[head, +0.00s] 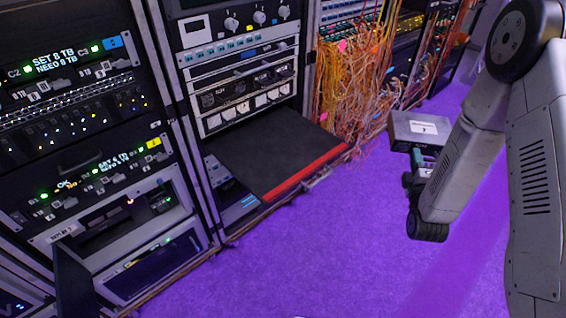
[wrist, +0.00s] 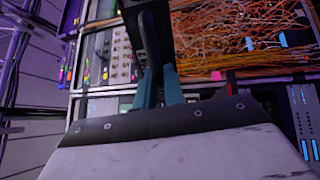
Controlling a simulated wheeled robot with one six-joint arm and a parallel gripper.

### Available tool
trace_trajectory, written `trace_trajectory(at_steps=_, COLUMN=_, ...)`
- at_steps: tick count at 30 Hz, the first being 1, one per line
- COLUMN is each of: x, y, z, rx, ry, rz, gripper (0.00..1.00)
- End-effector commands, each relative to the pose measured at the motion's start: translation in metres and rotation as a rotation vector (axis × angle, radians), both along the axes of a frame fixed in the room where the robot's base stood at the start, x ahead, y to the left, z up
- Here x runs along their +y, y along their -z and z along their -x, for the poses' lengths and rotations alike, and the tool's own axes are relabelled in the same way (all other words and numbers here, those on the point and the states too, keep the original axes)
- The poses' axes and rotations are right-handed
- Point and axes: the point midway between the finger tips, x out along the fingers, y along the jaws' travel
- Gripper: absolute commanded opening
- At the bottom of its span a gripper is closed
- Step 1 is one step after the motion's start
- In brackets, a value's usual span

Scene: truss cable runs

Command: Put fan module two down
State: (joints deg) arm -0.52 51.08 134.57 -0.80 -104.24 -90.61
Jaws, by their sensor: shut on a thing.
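My gripper (head: 420,162) is shut on a grey box-shaped module (head: 403,131), held in the air over the purple floor at the right of the head view. The module has a white label with a single digit, too small to read surely, so I cannot confirm it is fan module two. In the wrist view, the teal fingers of my gripper (wrist: 160,92) meet the dark screwed edge of the module (wrist: 185,155), whose pale scuffed face fills the bottom. The fingertips are partly hidden at that edge.
A black pulled-out shelf (head: 262,148) with a red front edge juts from the middle rack and is bare. The left rack (head: 85,170) has lit units and an open bay low down. Orange cables (head: 350,80) hang at the back. The purple floor (head: 300,260) is clear.

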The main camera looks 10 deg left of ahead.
Motion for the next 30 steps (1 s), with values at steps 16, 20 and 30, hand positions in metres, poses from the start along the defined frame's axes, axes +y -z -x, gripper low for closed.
trace_trajectory(at_steps=16, x=0.214, y=0.052, z=0.126, rx=0.100, ry=-0.673, rz=0.071, gripper=0.00)
trace_trajectory(at_steps=20, x=0.243, y=0.059, z=0.161, rx=0.112, ry=-0.799, rz=0.075, gripper=0.00)
trace_trajectory(at_steps=30, x=0.257, y=0.063, z=0.158, rx=0.112, ry=-0.884, rz=0.076, gripper=0.00)
